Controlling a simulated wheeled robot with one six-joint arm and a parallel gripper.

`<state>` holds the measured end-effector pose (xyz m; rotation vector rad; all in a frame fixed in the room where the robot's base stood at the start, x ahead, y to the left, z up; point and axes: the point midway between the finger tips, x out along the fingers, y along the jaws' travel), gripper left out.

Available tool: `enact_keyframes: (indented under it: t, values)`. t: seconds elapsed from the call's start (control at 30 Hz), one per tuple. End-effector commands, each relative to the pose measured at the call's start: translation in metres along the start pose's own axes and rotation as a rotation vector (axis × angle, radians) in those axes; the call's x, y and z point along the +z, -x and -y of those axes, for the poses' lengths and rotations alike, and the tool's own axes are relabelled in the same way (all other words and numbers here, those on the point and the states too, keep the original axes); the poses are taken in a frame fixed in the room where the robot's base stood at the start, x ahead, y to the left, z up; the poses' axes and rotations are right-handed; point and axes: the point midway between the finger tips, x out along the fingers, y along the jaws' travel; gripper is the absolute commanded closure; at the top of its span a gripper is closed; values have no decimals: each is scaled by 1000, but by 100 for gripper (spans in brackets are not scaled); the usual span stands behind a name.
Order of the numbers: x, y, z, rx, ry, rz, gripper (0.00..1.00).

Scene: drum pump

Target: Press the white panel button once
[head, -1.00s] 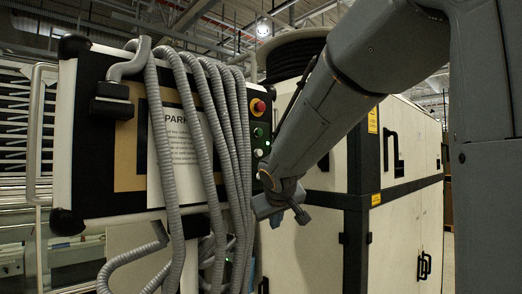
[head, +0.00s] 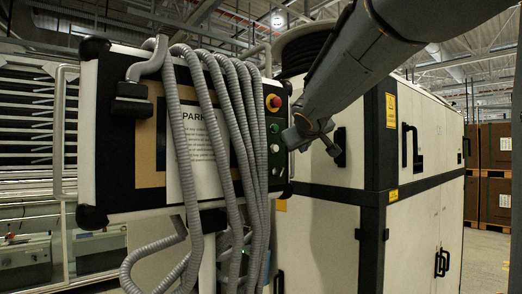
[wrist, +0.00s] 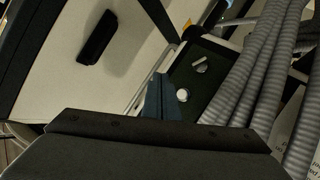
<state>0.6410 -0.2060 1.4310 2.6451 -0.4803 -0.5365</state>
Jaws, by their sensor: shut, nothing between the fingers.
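The white button (head: 274,148) sits on the dark right-hand strip of the control panel (head: 110,170), below a green button (head: 274,128) and a red knob (head: 273,101). In the wrist view the white button (wrist: 182,96) shows as a round white disc on the dark strip. My gripper (head: 291,139) is shut and empty, just right of the white button in the head view. In the wrist view its blue-grey fingers (wrist: 160,97) appear just left of the button. I cannot tell whether they touch the panel.
Grey corrugated hoses (head: 215,110) hang over the panel, close to the left of the buttons. They also show in the wrist view (wrist: 255,80). A selector-like control (wrist: 199,65) lies near the white button. A large cream cabinet (head: 330,235) stands behind to the right.

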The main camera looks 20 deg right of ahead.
Motion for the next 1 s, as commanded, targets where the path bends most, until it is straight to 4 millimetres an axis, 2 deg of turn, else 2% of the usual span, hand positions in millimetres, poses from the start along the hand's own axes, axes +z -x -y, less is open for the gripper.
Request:
enact_keyframes:
  t: [0.6, 1.0]
  values:
    - [-35, -51, 37, -1, -1, 1, 100]
    - [-42, -60, 44, 0, 0, 1, 100]
